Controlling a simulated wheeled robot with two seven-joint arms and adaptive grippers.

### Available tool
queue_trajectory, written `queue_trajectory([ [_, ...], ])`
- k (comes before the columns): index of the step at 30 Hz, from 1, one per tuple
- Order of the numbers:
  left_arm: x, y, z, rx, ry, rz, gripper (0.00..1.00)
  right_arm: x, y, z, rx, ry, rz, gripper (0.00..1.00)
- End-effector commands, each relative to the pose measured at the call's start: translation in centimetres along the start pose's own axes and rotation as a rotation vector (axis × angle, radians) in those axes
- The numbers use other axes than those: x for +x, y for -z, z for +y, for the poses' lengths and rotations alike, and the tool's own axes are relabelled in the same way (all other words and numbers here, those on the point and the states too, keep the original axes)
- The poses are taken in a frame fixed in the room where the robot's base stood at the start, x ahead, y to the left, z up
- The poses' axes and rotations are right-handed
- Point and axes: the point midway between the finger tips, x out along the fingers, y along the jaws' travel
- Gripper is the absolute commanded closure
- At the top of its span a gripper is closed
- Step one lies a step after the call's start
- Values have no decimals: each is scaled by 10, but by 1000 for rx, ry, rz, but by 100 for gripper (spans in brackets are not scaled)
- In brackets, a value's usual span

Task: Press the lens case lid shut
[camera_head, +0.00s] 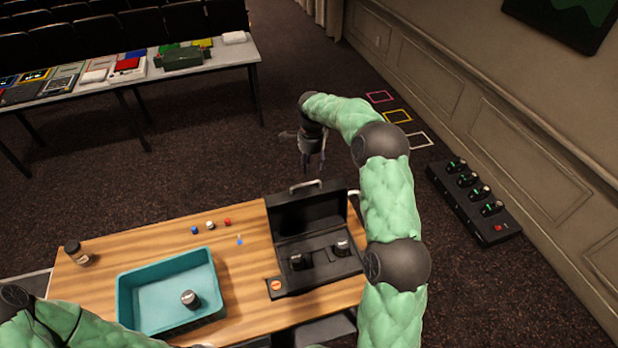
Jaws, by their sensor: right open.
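The black lens case (318,268) stands open at the right side of the wooden table. Its lid (305,215) is raised, roughly upright, at the back, with a pale handle (305,186) on its top edge. Two dark lenses sit in the base, one at left (297,261) and one at right (341,247). My right gripper (311,170) points down with its jaws open and empty. In the picture it is just above the lid's top edge, apparently beyond it and not touching. My left arm shows only at the bottom left; its gripper is out of view.
A teal tray (128,300) holding one lens (190,299) stands left of the case. A brown jar (77,254) is at the table's left. Small blue (194,230), white (210,225) and red (228,222) pieces lie behind the tray. My right arm passes the table's right end.

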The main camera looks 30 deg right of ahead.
Motion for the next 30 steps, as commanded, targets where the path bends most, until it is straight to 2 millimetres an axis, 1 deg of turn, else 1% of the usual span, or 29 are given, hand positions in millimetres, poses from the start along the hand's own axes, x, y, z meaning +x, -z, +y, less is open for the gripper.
queue_trajectory([
  [1,-2,0,1,0,0,1,100,10,0,1,-1,-5,-1,57],
  [6,-5,1,2,0,0,2,100,41,-1,1,-2,-5,-1,57],
  [12,-9,0,3,0,0,2,100,70,-1,1,-3,-3,-1,57],
  [15,-10,0,4,0,0,2,100,79,-1,0,-3,-2,-1,57],
  [18,-10,0,4,0,0,2,100,85,-1,0,-2,-1,-1,57],
  [27,-10,0,4,0,0,2,100,87,-1,0,-2,0,-1,57],
  [28,-10,0,4,0,0,2,100,87,-1,0,-2,0,-1,60],
  [29,-10,0,4,0,0,2,100,87,-1,0,-2,0,-1,68],
  [30,-10,0,4,0,0,2,100,87,-1,0,-2,0,-1,80],
])
